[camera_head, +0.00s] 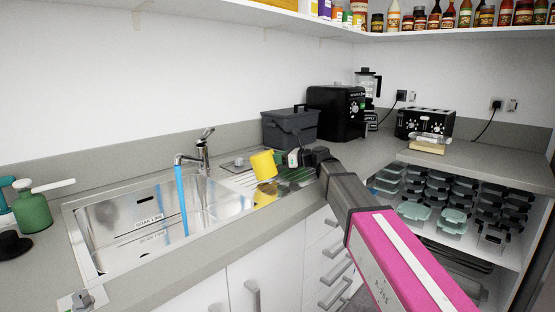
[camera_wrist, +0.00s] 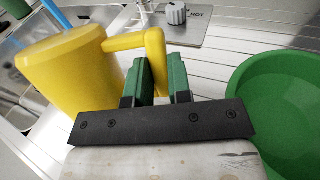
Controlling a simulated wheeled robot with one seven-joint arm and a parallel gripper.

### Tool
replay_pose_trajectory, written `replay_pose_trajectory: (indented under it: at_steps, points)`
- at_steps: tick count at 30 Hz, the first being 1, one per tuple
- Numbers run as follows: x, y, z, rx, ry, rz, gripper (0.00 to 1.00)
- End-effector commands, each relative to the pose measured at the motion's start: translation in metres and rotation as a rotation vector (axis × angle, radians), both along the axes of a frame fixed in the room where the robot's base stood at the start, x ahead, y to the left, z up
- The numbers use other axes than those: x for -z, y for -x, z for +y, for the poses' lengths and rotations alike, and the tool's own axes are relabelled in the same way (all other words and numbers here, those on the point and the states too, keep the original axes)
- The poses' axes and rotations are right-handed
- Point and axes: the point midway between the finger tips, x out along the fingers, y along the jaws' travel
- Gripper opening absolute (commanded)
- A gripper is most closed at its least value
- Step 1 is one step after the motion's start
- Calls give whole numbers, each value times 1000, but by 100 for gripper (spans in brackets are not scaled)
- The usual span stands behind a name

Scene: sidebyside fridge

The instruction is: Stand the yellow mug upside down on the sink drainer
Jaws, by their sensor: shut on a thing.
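The yellow mug (camera_head: 262,165) is above the ribbed metal drainer (camera_head: 243,179), right of the sink bowl, and looks tilted in the head view. In the wrist view the mug (camera_wrist: 62,72) is at the left, with its handle reaching right to my gripper (camera_wrist: 160,78). My gripper's green fingers are shut on the handle. No mug opening shows in either view. The gripper (camera_head: 287,160) comes in from the right in the head view. I cannot tell whether the mug's lower edge touches the drainer (camera_wrist: 215,72).
A green bowl (camera_wrist: 288,112) is close to my gripper's right in the wrist view. The tap (camera_head: 203,150) with a blue stream stands over the sink (camera_head: 105,215). A grey bin (camera_head: 290,128) and black appliance (camera_head: 336,112) stand behind the drainer.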

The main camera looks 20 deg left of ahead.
Motion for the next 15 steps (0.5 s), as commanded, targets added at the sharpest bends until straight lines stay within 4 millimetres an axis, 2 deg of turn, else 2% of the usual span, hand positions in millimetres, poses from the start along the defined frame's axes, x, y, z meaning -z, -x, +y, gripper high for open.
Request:
replay_pose_trajectory:
  at_steps: [15]
  points:
    - [8,0,0,0,-1,2,0]
